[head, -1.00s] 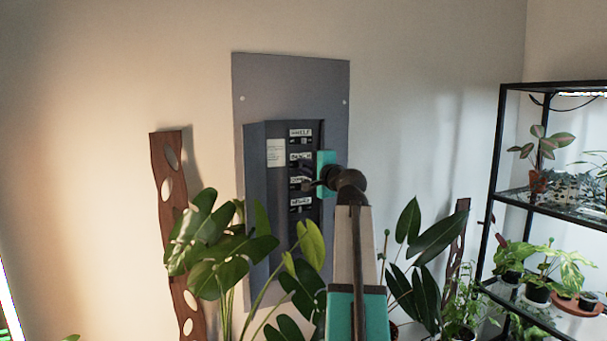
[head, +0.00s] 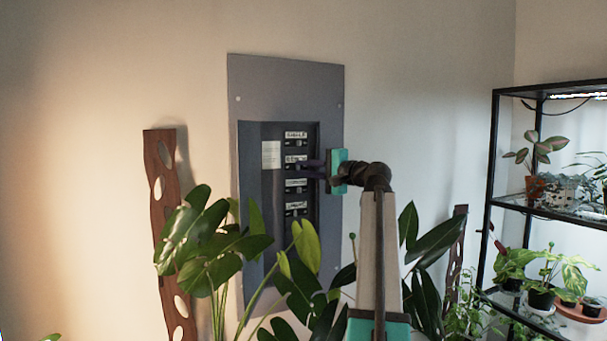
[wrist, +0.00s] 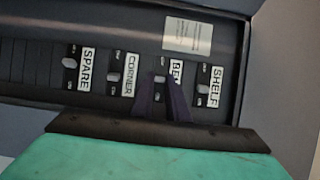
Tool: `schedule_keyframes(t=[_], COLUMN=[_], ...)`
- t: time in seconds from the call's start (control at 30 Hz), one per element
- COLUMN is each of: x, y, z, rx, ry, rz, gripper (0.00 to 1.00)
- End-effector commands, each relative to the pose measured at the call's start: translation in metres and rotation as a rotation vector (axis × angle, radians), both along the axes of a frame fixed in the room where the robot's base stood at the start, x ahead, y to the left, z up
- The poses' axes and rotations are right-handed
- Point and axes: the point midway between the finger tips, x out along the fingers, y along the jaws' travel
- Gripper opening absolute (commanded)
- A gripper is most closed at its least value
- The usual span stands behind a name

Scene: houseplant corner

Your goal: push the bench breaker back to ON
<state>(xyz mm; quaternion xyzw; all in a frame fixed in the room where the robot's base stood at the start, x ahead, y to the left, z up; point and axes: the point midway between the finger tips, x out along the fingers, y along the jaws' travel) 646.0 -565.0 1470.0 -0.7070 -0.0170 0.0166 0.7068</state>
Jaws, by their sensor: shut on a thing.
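The bench breaker (wrist: 160,79) is a small switch in the wrist view, beside a white label partly covered by my gripper. My gripper (wrist: 161,82) has two dark fingers closed together on this switch, hiding much of it, so I cannot tell its position. In the head view my gripper (head: 306,163) reaches in from the right at the second row of the breaker panel (head: 285,85). The shelf breaker (wrist: 203,89) is to the right in the wrist view. The corner breaker (wrist: 113,77) and the spare breaker (wrist: 70,63) are to the left.
A leafy plant (head: 210,240) stands in front of the panel's lower part, and more leaves (head: 430,245) rise beside my arm. A perforated wooden strip (head: 165,220) is on the left. A black shelf rack (head: 492,180) with pots is on the right. The wall above is clear.

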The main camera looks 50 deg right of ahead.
Motion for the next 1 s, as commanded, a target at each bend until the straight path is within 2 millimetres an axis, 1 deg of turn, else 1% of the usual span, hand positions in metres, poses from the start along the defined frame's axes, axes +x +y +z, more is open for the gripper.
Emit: schedule_keyframes(t=[0.57,0.6,0.67,0.7,1.0], x=[-0.0006,-0.0006,-0.0006,-0.0006,-0.0008], y=[-0.0017,-0.0018,-0.0018,-0.0019,-0.0019], z=[-0.0003,-0.0003,-0.0003,-0.0003,-0.0002], rx=[0.0,0.0,0.0,0.0,0.0], ry=[0.001,0.001,0.001,0.001,0.0], rz=[0.03,0.03,0.03,0.03,0.029], gripper=[0.0,0.16,0.26,0.33,0.33])
